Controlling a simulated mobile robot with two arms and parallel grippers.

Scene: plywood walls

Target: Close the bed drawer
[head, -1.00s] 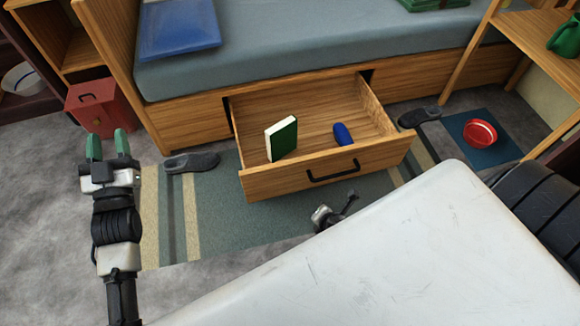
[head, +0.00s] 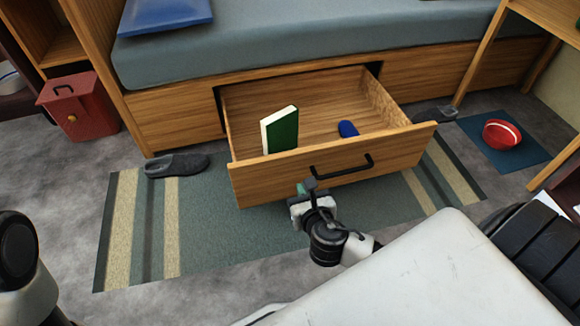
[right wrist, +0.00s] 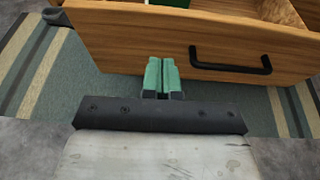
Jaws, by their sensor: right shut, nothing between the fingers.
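The wooden bed drawer (head: 268,181) is pulled out from under the bed, with a black bar handle (head: 342,167) on its front. A green book (head: 284,131) stands in it, and a blue object (head: 348,129) lies to the book's right. My right gripper (head: 304,188) is shut and empty at the drawer front, left of the handle's middle. In the right wrist view its green fingers (right wrist: 161,76) point at the lower part of the drawer front (right wrist: 130,38), left of the handle (right wrist: 230,65). I cannot tell whether they touch. My left gripper is out of view.
A striped rug (head: 200,235) lies under the drawer. A dark slipper (head: 177,165) is on the rug at left; another (head: 432,114) is right of the drawer.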

